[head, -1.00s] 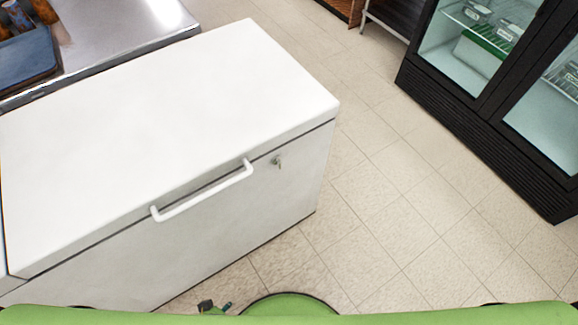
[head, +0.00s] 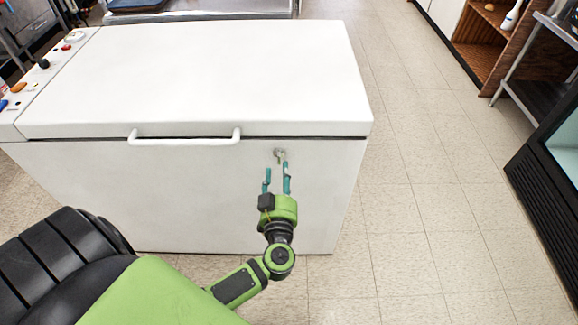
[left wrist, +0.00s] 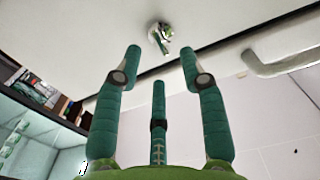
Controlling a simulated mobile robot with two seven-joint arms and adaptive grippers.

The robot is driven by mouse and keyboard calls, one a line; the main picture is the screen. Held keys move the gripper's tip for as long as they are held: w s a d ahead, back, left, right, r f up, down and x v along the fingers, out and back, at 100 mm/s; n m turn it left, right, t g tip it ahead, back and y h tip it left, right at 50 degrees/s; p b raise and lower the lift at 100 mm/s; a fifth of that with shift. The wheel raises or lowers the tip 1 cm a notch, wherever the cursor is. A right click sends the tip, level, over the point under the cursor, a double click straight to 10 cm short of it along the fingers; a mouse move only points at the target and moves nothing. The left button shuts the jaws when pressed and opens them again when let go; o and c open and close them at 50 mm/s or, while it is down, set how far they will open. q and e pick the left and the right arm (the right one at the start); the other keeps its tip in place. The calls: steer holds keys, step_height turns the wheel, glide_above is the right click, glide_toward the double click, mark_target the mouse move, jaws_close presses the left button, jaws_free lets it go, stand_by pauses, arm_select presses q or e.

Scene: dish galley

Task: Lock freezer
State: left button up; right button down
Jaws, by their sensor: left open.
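The white chest freezer (head: 90,185) stands in front of me with its lid (head: 210,75) down and a dark seam under the lid's edge. A white bar handle (head: 185,141) runs along the front, and it also shows at the right in the left wrist view (left wrist: 275,66). A small metal lock with a key in it (head: 280,154) is on the front, right of the handle; in the left wrist view the lock and key (left wrist: 160,38) are top centre, beyond the fingertips. My left gripper (head: 277,170) is open and empty, just below the lock, apparently apart from it. My right gripper is not visible.
A panel with small coloured items (head: 45,65) adjoins the freezer's left side. A steel counter (head: 200,12) stands behind it. A black glass-door cooler (head: 545,195) and shelving (head: 490,40) are on the right. The tiled floor between is clear.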

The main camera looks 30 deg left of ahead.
mark_target(280, 160)
arm_select(q)
steer(key=x, duration=0.5)
steer(key=shift+w, duration=0.1)
steer(key=shift+d, duration=0.1)
jaws_close()
